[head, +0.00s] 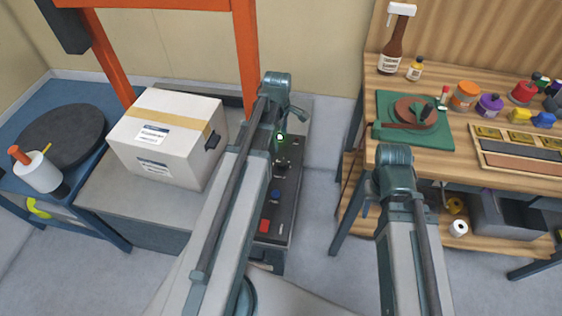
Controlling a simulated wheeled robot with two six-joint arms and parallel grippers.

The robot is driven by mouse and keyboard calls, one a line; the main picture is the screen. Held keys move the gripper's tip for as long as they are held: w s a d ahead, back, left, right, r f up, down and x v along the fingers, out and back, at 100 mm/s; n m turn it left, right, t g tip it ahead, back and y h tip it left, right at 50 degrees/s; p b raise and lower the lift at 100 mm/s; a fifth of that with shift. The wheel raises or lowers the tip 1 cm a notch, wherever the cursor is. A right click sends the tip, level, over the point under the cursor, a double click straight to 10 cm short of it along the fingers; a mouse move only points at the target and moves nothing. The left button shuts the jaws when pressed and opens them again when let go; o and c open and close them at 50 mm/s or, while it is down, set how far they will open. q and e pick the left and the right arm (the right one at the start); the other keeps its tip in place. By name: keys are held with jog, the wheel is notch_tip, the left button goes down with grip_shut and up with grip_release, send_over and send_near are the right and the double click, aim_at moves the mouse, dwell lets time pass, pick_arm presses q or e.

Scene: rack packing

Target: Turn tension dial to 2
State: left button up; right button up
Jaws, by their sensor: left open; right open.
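The control panel (286,205) is a dark upright-edged strip beside the grey conveyor bed, partly covered by my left arm. It carries a lit green lamp (281,136), a dark knob (283,162) that looks like the tension dial, a blue button (275,193) and a red button (264,225). The dial's numbers and pointer are too small to read. My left gripper (298,113) is open beyond the dial, near the lamp, apart from the knob as far as I can tell. My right gripper (368,207) is open beside the workbench, mostly hidden behind its arm.
A taped white carton (168,137) sits on the grey bed under an orange frame (246,55). A blue cart (75,215) with a dark turntable (62,136) stands at left. A wooden workbench (465,80) with bottles and jars stands at right. Bare floor lies between panel and bench.

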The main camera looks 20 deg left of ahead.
aim_at(281, 162)
pick_arm(q)
jog(key=f+b, duration=0.9)
jog(key=w+f+b, duration=0.1)
jog(key=f+b, duration=0.3)
jog(key=shift+f+b, duration=0.4)
grip_shut()
